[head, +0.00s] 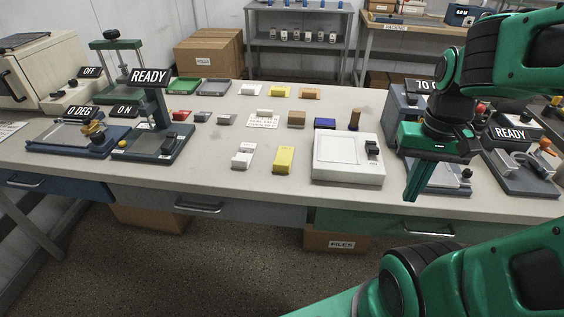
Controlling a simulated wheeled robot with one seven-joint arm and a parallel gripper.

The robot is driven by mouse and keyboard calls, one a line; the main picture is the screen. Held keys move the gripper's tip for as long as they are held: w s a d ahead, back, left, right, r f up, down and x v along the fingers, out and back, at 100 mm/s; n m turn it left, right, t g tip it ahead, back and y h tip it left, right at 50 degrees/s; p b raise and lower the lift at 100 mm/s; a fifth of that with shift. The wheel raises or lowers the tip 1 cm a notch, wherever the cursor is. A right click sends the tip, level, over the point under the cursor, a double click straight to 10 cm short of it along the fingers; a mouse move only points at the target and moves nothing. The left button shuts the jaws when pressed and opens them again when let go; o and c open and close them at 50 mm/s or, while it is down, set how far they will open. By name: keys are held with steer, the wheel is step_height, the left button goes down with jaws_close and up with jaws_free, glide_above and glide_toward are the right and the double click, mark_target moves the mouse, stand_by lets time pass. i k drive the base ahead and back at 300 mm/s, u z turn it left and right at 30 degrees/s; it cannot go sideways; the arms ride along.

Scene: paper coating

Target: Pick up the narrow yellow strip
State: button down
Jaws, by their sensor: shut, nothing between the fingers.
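Two yellow pieces lie on the long grey workbench (225,180). One yellow piece (283,160) is upright-long in the picture, near the front edge, between a white piece (243,156) and a white flat device. I cannot tell for sure which is the narrow strip. My gripper (411,198) is shut and empty, pointing down over the bench's right part, to the right of both yellow pieces and apart from them.
The white flat device (347,158) stands between the front yellow piece and my gripper. Brown blocks (296,118), a blue block (324,123) and a brown post (354,120) stand behind it. Instruments with READY signs (150,76) stand at both sides.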

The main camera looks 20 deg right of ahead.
mark_target(284, 157)
steer(key=z, duration=2.85)
steer(key=k, duration=1.35)
steer(key=u, duration=0.9)
